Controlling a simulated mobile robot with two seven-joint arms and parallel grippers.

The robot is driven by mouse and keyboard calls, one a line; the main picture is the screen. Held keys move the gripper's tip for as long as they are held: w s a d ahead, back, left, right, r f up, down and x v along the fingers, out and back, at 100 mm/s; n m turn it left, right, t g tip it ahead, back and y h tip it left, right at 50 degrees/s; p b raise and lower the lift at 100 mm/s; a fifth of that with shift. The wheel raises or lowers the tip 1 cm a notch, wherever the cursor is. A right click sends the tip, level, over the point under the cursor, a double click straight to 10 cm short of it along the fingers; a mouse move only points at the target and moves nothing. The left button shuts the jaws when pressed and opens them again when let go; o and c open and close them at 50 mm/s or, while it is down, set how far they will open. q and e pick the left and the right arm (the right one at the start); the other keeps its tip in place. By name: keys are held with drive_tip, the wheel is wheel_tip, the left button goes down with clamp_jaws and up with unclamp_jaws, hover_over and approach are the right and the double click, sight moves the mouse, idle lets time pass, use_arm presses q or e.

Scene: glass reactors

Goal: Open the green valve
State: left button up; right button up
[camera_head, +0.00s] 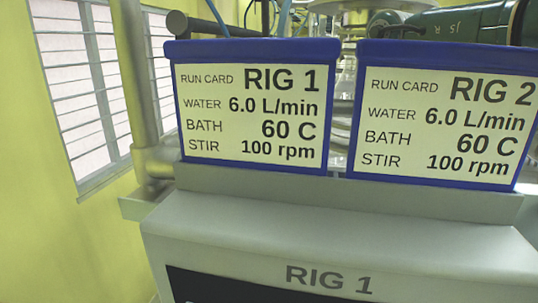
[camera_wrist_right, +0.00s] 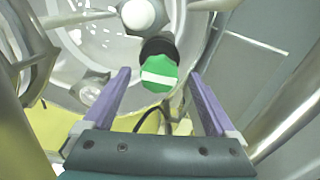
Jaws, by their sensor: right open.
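The green valve (camera_wrist_right: 160,73) shows in the right wrist view as a green knob with a white stripe across it, on a dark round stem. My right gripper (camera_wrist_right: 161,85) has its two purple fingers spread, one on each side of the knob. There is a visible gap between the knob and each finger, and how far the knob lies beyond the fingertips is hard to tell. The valve does not show in the head view. Neither gripper shows in the head view.
Metal pipes (camera_wrist_right: 292,112) and a white round knob (camera_wrist_right: 138,14) lie close around the valve. In the head view, two blue-framed run cards, RIG 1 (camera_head: 255,105) and RIG 2 (camera_head: 445,115), stand above a grey cabinet (camera_head: 330,240). A barred window (camera_head: 80,90) is at left.

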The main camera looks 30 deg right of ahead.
drive_tip(key=shift+f, duration=0.35)
drive_tip(key=c, duration=1.4)
